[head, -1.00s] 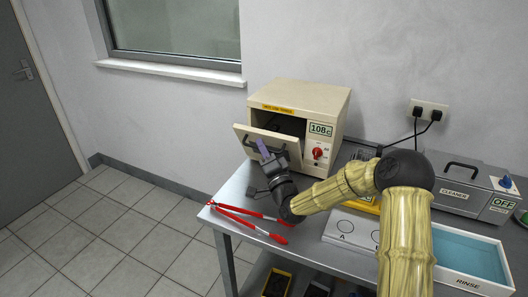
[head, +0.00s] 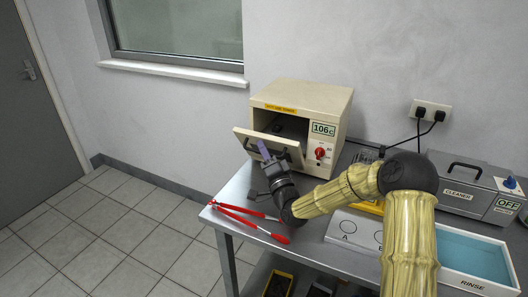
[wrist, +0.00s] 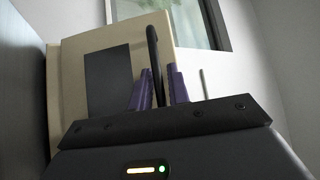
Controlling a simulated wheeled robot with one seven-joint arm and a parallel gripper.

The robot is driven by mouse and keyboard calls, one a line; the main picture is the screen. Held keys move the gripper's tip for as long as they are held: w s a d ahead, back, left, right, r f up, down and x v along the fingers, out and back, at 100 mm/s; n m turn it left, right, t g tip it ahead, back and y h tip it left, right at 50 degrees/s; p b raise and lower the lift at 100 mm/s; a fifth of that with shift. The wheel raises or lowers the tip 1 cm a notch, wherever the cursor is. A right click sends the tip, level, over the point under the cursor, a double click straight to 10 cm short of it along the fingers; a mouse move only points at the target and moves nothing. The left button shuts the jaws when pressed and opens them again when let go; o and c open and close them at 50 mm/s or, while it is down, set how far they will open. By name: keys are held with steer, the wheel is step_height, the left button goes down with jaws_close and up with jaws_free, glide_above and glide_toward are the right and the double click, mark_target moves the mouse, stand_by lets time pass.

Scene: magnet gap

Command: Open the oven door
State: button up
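The cream oven (head: 300,95) stands on the metal bench with a green display reading 106 and a red knob. Its door (head: 250,139) is partly open, hinged at the bottom and tilted outward, with the dark interior showing above it. My gripper (head: 264,149) is at the door's outer face. In the wrist view the black handle (wrist: 154,55) stands between the two purple fingers of my gripper (wrist: 160,88), which are closed about it. The door (wrist: 125,60) shows behind the handle there. The lower part of the door is partly hidden by my gripper in the head view.
Red-handled tongs (head: 250,222) lie at the bench's front left edge. A panel with marked circles (head: 350,229), a blue rinse tray (head: 470,258) and a grey cleaner box (head: 460,185) stand to the right. Floor left of the bench is clear.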

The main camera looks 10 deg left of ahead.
steer(key=b+v, duration=0.1)
steer(key=v, duration=0.6)
steer(key=shift+d, duration=0.15)
